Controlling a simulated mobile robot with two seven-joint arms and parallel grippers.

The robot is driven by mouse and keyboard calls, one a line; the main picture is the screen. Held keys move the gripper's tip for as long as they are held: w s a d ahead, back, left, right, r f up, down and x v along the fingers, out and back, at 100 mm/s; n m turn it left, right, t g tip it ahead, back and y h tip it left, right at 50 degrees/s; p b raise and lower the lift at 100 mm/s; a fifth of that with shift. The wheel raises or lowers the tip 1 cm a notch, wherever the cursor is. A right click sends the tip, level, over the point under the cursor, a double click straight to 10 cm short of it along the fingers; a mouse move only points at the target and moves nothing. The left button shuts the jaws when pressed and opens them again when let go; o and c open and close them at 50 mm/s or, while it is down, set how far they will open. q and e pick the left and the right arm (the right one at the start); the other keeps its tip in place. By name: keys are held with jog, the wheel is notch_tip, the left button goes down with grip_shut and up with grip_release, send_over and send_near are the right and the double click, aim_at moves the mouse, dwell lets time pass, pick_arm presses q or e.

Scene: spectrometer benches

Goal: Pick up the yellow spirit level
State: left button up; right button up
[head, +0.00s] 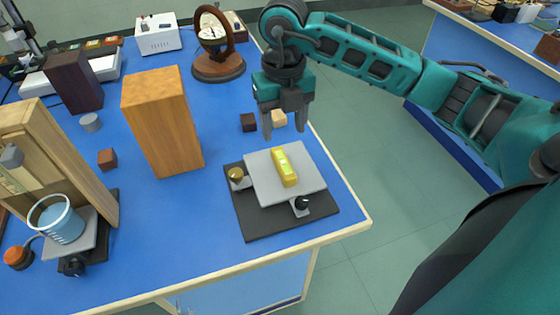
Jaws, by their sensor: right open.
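The yellow spirit level (285,167) lies on a grey plate (310,183) that sits on a black base (250,220), near the right front corner of the blue bench. A brass knob (236,174) and a black knob (302,204) stand at the plate's edges. My right gripper (284,133) points down with its fingers apart, empty. It appears just behind the level and above the bench, not touching it. My left gripper is not in view.
A tall wooden block (162,122) stands left of the plate. Small dark (248,122) and pale (279,118) cubes lie behind it. A beaker of blue liquid (62,222) is at left. The bench front between them is clear.

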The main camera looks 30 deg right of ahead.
aim_at(283, 162)
notch_tip(283, 162, down, 10)
jog(key=shift+f, duration=0.1)
grip_shut()
dwell(0.9)
